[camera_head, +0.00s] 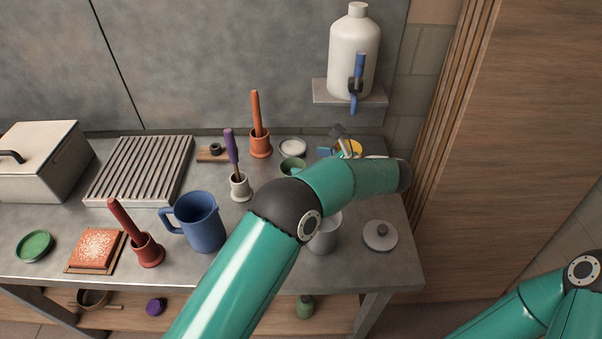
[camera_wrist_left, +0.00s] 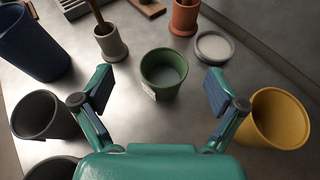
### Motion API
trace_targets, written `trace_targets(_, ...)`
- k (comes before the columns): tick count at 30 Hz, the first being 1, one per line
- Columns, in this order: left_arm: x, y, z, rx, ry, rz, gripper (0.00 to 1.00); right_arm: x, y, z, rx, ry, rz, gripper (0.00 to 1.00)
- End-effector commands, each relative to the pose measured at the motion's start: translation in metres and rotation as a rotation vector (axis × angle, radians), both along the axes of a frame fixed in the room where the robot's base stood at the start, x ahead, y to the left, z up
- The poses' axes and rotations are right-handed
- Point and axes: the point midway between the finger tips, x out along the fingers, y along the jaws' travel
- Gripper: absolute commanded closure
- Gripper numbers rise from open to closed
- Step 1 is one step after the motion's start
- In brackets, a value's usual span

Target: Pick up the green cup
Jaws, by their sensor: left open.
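The green cup (camera_head: 292,165) stands upright on the grey metal table, partly hidden behind my left arm in the head view. In the left wrist view the green cup (camera_wrist_left: 163,75) lies ahead of my left gripper (camera_wrist_left: 160,90), roughly centred between the open fingers, with a small pale tag low on its side. Neither finger appears to touch it. In the head view my left gripper (camera_head: 341,144) is to the right of the cup and partly hidden by the arm. My right arm shows at lower right, but its gripper is out of frame.
A yellow cup (camera_wrist_left: 275,118) stands close to the right finger. A grey pot with a tool (camera_wrist_left: 111,43), a terracotta pot (camera_wrist_left: 184,16) and a pale round dish (camera_wrist_left: 213,47) stand nearby. Dark cups (camera_wrist_left: 42,115) are at left; a blue mug (camera_head: 202,223) stands farther off.

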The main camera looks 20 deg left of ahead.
Motion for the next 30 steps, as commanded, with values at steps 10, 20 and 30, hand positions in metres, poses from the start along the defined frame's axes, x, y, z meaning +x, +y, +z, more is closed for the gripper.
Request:
trace_targets(10,0.002,-0.010,-0.053,0.000,0.000,-0.017,0.04,-0.001,0.000,-0.053,0.000,0.001,0.000,0.60)
trace_targets(20,0.008,0.003,-0.072,0.001,0.002,-0.017,0.04,-0.001,0.000,-0.063,0.000,0.001,0.000,0.60)
trace_targets(30,0.016,0.032,-0.092,0.001,0.005,-0.017,0.04,0.000,0.000,-0.050,0.000,0.001,0.000,0.60)
